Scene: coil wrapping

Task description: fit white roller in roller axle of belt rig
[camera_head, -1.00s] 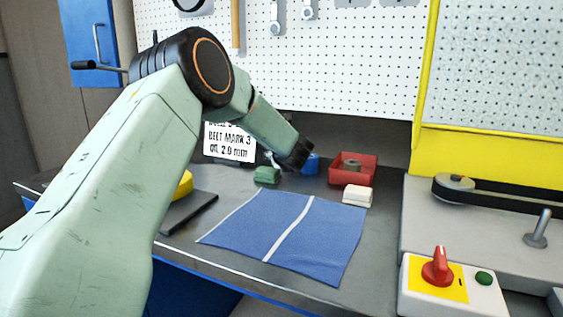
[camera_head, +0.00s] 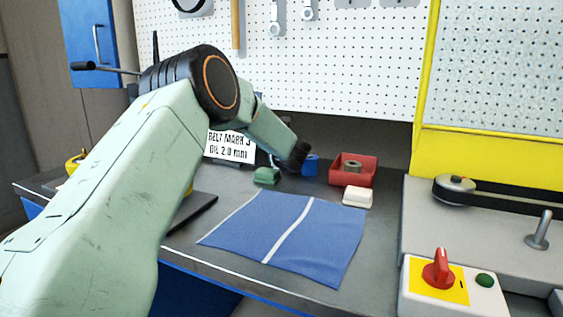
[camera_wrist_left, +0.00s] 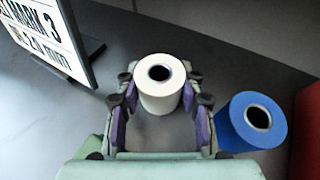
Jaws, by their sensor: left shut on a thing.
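The white roller (camera_wrist_left: 160,98), a short hollow cylinder, stands upright between the purple-padded fingers of my left gripper (camera_wrist_left: 161,86) in the left wrist view. The gripper is shut on it, low over the dark bench. In the head view my left arm reaches toward the back of the bench; its fingers and the white roller are not visible there. The belt rig (camera_head: 420,224) is at the right, with a black belt around a pulley (camera_head: 456,184) and a bare upright metal roller axle (camera_head: 541,230). My right gripper is not in view.
A blue roller (camera_wrist_left: 240,134) stands close right of the held roller. A sign (camera_wrist_left: 52,38) stands to its left. A red bin (camera_head: 338,178), white block (camera_head: 357,197) and green block (camera_head: 266,176) are nearby. A blue mat (camera_head: 260,222) lies in front. A control box (camera_head: 420,298) fronts the rig.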

